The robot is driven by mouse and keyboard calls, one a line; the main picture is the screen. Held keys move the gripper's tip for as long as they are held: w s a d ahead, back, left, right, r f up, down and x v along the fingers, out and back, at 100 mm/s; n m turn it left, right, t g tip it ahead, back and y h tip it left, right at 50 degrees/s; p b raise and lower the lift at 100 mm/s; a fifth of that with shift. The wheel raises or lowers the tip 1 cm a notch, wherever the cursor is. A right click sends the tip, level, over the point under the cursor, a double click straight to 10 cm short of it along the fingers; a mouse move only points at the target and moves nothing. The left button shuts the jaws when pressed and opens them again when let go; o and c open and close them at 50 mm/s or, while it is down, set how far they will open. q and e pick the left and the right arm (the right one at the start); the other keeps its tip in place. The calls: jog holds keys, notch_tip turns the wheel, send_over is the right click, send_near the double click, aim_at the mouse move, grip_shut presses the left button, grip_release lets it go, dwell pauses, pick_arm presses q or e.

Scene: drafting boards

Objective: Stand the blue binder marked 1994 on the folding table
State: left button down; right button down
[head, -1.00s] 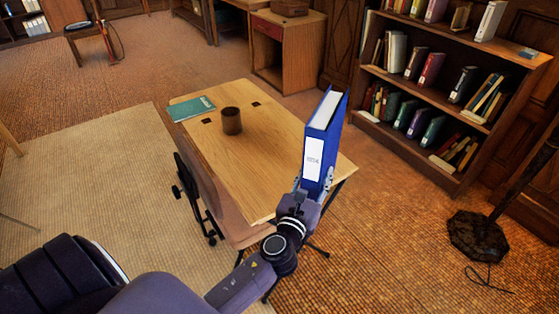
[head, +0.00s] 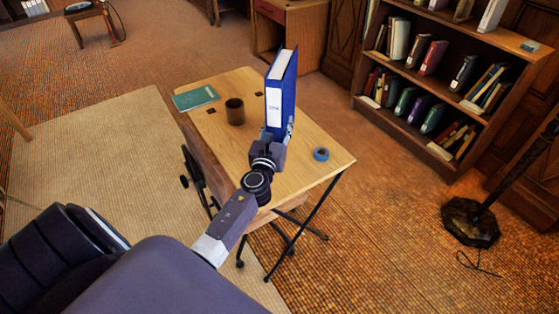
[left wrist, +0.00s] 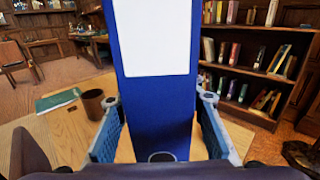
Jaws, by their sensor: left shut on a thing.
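The blue binder (head: 281,95) is upright, with a white spine label that seems to read 1994, its small print hard to make out. My left gripper (head: 279,134) is shut on its lower part. In the left wrist view the binder (left wrist: 160,115) stands between the two fingers (left wrist: 160,130), its label facing me. The wooden-topped folding table (head: 312,172) is beneath and around the binder in the head view. My gripper hides the binder's bottom edge, so I cannot tell whether it touches the tabletop. My right gripper is not in view.
On the table are a brown cup (head: 235,112), a teal book (head: 195,99) at the far left corner and a blue tape roll (head: 321,154) right of the binder. A chair (head: 196,180) stands at the table's left side. A bookcase (head: 400,115) stands behind, right.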

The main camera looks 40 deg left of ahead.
pick_arm(q)
notch_tip(320, 180, down, 13)
jog(key=b, duration=0.9)
jog(key=shift+f, duration=0.15)
jog(key=c, duration=1.3)
grip_release()
jog(key=v, duration=1.2)
jog(key=shift+d, duration=0.1)
